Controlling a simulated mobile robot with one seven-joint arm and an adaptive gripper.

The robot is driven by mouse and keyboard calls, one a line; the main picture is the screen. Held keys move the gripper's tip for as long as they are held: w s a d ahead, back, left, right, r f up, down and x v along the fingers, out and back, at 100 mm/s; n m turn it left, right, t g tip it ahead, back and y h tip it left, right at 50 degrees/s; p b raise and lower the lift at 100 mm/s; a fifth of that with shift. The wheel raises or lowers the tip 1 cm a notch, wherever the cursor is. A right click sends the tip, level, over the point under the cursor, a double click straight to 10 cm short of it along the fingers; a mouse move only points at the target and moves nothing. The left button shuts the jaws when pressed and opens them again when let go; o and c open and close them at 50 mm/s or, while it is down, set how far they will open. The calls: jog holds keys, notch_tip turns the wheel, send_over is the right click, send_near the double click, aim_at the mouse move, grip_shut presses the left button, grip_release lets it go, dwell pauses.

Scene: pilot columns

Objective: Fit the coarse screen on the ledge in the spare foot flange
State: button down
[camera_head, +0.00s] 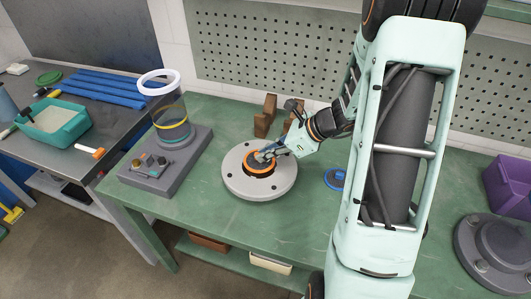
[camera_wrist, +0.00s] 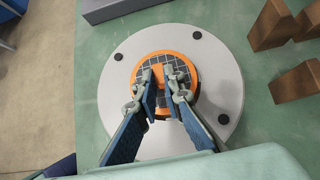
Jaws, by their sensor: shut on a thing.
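The spare foot flange (camera_head: 235,183) is a round pale grey disc with bolt holes, flat on the green bench; it fills the middle of the wrist view (camera_wrist: 120,100). The coarse screen (camera_wrist: 187,56), an orange ring with a wide dark mesh and an orange grip piece at its middle, lies over the flange's centre. My gripper (camera_wrist: 167,88) is shut on that middle piece from above. In the head view my gripper (camera_head: 265,156) covers part of the screen. A dark band shows around the centre there. The ledge is hidden, and I cannot tell whether the screen rests on it.
Brown wooden blocks (camera_head: 266,116) stand behind the flange. A blue round piece (camera_head: 335,179) lies to its right, near my arm. A grey base with a clear column (camera_head: 172,125) stands left. A dark flange (camera_head: 495,252) and purple bin (camera_head: 508,187) are far right. The bench front is clear.

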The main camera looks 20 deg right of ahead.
aim_at(271, 163)
jog(key=shift+f+b, duration=2.4)
jog(key=shift+f, duration=0.35)
jog(key=c, duration=2)
grip_release()
jog(key=shift+r, duration=0.1)
jog(key=shift+o, duration=0.2)
jog(key=v, duration=1.2)
